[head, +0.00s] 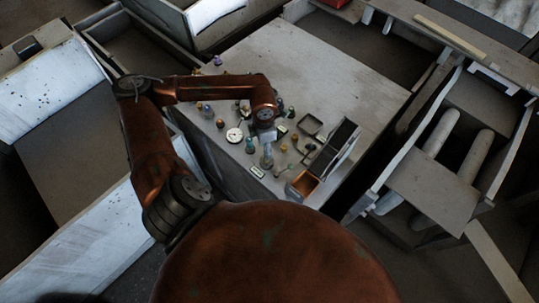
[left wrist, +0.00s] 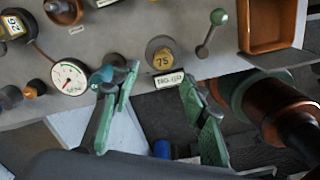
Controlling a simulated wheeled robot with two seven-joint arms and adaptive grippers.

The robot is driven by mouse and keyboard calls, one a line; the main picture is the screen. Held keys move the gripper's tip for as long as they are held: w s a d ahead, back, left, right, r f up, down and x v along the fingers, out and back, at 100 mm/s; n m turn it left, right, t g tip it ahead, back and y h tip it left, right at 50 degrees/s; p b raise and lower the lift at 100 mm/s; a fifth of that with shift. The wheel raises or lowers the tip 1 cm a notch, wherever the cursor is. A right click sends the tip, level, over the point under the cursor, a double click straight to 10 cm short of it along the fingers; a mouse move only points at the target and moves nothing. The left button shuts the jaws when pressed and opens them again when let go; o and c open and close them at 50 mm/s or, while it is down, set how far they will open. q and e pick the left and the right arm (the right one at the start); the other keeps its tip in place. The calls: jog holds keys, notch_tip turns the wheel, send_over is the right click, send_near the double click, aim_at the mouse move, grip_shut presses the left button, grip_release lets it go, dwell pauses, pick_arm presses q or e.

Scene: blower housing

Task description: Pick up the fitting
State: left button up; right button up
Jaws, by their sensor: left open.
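My left gripper (head: 267,157) reaches down over the cluttered near part of the grey panel. In the left wrist view its two green fingers (left wrist: 158,88) are spread apart with nothing held between them. A small teal piece (left wrist: 103,76) shows right by the left finger, partly hidden by it; it may be the fitting, but I cannot tell for sure. Whether the finger touches it is unclear. A round fixture with a yellow 75 tag (left wrist: 161,54) and a small white label (left wrist: 170,80) lie just beyond the gap between the fingers. My right gripper is not in view.
A white dial gauge (head: 234,135) sits left of the gripper. A green-knobbed lever (left wrist: 211,33) rises nearby. The panel's far part (head: 320,65) is bare.

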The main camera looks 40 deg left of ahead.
pick_arm(q)
jog(key=shift+s+f, duration=0.1)
jog(key=shift+f, duration=0.85)
notch_tip(320, 180, down, 4)
jog(key=shift+d+f+p, duration=0.1)
jog(key=shift+f+p, duration=0.1)
jog(key=shift+p, duration=0.85)
jog(key=shift+f, duration=0.35)
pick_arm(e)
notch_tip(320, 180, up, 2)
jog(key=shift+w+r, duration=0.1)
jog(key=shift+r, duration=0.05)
pick_arm(q)
jog(key=shift+c, duration=0.2)
grip_shut()
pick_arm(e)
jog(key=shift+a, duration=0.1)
